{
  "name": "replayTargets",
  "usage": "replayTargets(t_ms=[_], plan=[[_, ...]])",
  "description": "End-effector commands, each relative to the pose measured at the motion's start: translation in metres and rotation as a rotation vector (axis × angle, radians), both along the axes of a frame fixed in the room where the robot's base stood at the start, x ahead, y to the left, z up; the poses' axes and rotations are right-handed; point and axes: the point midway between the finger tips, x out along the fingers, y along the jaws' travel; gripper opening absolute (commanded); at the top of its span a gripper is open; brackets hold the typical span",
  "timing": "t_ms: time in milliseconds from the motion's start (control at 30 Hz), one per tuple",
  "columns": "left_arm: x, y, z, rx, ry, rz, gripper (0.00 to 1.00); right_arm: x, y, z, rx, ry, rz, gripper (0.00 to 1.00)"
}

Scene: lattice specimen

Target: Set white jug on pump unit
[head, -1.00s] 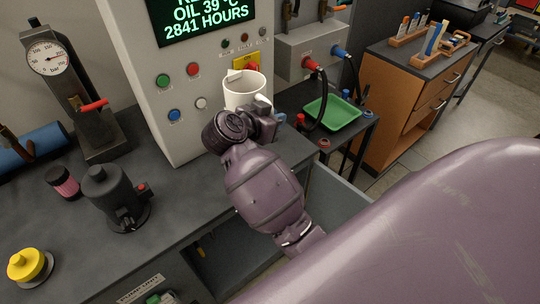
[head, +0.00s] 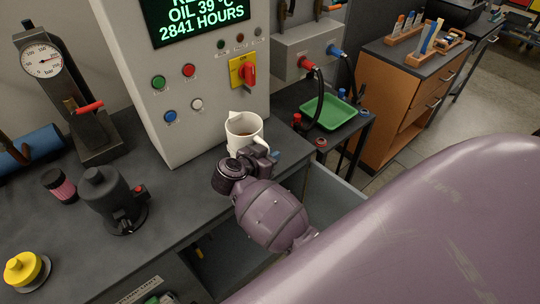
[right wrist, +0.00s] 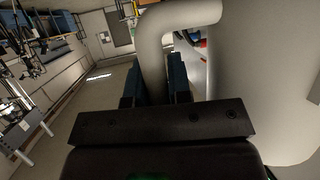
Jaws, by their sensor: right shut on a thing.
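The white jug (head: 240,126) has its spout to the left and something brownish inside. It stands close to upright in front of the grey control cabinet's right side. My right gripper (head: 256,158) is shut on its handle; in the right wrist view the handle (right wrist: 160,60) sits between the dark fingers (right wrist: 160,88), with the jug's wall (right wrist: 265,80) to the right. The jug's base is hidden behind my gripper, so I cannot tell whether it touches the dark worktop (head: 190,195). A partly readable label plate (head: 140,290) is on the front below. My left gripper is not in view.
The control cabinet (head: 185,135) with a red switch (head: 248,75) rises behind the jug. A green tray (head: 330,112) is to the right. A dark pump-like part (head: 113,200), a pink-banded cylinder (head: 60,186) and a gauge (head: 42,60) stand left. The worktop between is clear.

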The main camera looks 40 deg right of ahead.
Motion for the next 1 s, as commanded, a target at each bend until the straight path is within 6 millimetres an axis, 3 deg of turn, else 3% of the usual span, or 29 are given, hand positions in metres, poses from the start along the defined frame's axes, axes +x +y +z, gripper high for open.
replayTargets(t_ms=[467,500,633,1000], plan=[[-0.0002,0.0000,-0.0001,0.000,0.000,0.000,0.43,0.0006,0.0004,-0.0050,0.000,-0.005,0.000,0.00],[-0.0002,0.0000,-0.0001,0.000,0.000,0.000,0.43,0.0001,0.0003,-0.0058,0.001,-0.001,0.001,0.25],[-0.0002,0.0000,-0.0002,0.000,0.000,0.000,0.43,0.0000,0.0003,-0.0056,0.000,-0.001,0.001,0.44],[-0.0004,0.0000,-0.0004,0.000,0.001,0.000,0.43,0.0008,0.0015,-0.0018,0.002,-0.002,0.001,0.44]])
